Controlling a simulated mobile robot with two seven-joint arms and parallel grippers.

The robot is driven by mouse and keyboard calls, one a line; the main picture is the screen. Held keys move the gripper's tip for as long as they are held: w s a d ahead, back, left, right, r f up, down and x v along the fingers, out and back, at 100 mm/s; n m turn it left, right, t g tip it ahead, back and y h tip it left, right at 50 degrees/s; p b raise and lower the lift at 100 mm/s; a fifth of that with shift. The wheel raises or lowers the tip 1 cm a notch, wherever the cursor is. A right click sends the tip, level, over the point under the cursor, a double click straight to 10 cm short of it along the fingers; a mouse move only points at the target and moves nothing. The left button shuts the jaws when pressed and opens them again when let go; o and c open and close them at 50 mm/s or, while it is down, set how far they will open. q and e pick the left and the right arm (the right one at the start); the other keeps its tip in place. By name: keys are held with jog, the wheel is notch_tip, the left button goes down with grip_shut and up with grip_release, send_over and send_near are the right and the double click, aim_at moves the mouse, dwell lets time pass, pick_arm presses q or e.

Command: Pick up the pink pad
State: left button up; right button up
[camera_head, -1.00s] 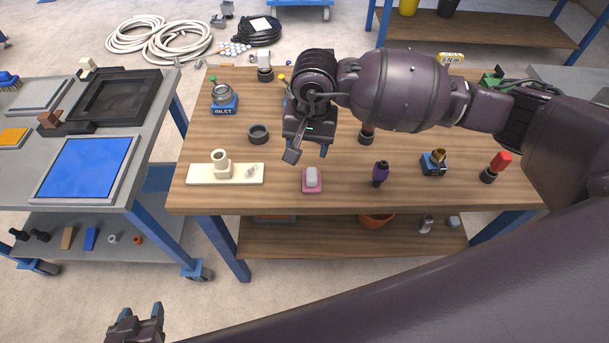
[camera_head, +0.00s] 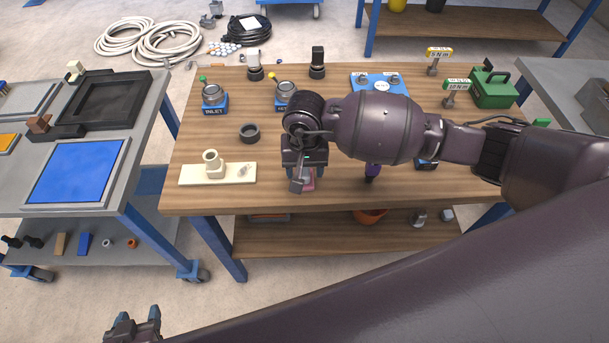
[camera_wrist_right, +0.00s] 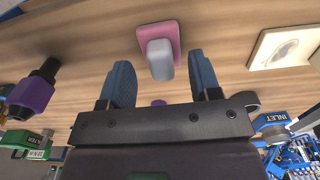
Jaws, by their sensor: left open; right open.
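The pink pad (camera_head: 309,184) lies near the front edge of the wooden table, mostly hidden by my right gripper in the head view. In the right wrist view the pink pad (camera_wrist_right: 173,32) shows whole, with a white rounded block (camera_wrist_right: 160,60) on it. My right gripper (camera_head: 301,186) is over the pad; its two fingers (camera_wrist_right: 163,80) are apart and empty, with the block between and just beyond their tips. I cannot tell any contact. My left gripper (camera_head: 134,318) is open and empty at the lower left, away from the table.
A cream plate (camera_head: 190,175) with a fitting on it lies left of the pad, and a dark ring (camera_head: 249,132) behind. A purple-and-black part (camera_head: 372,171) stands to the right. A blue-panelled cart (camera_head: 80,170) stands further left.

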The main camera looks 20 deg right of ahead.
aim_at(305, 173)
jog(key=shift+f, duration=1.2)
jog(key=shift+c, duration=0.4)
jog(key=c, duration=0.9)
jog(key=shift+r, duration=0.15)
notch_tip(305, 173, up, 20)
jog(key=shift+f, duration=0.1)
jog(key=shift+c, duration=0.2)
